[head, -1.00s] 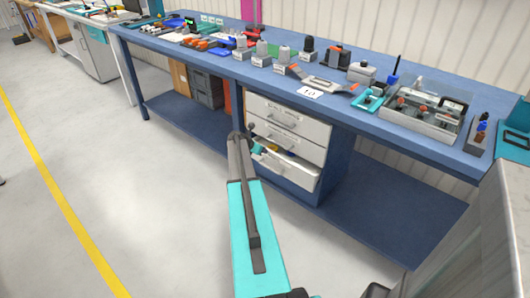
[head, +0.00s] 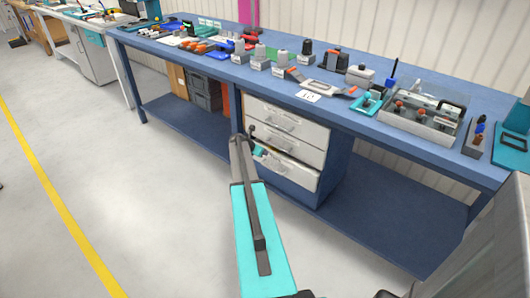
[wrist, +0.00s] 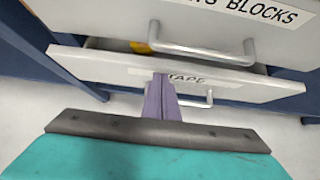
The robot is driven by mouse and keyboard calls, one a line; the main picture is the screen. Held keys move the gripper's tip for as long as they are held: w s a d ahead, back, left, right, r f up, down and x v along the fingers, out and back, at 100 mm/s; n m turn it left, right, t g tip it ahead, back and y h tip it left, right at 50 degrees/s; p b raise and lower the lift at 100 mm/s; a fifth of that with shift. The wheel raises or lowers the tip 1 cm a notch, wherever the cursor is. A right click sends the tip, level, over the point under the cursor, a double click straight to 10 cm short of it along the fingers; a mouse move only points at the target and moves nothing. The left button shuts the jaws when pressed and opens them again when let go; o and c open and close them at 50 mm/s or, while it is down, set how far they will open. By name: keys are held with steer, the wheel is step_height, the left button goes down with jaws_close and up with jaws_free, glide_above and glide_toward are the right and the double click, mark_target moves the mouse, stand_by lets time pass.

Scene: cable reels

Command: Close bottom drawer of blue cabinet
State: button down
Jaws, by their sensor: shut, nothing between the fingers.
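The blue cabinet (head: 335,165) stands under the workbench with white drawer fronts. Its bottom drawer (head: 297,175) sticks out a little. In the wrist view the bottom drawer's front (wrist: 235,89) carries a label ending in "TAPE", and a gap above it shows something yellow (wrist: 140,47) inside. Its handle (wrist: 200,98) is partly hidden behind my fingers. My gripper (wrist: 161,80) is shut and empty, its fingertips at the drawer front by the label, seemingly touching it. In the head view my arm largely hides the gripper.
The drawer above (wrist: 205,22) has a label ending in "BLOCKS" and a protruding handle (wrist: 200,52). The blue workbench (head: 205,62) above holds many tools and parts. A blue lower shelf (head: 390,220) lies right of the cabinet. The floor (head: 120,200) at left is clear.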

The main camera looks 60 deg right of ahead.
steer(key=a+f+v, duration=0.1)
steer(key=v, duration=1.1)
steer(key=shift+a, duration=0.4)
steer(key=shift+f, duration=0.2)
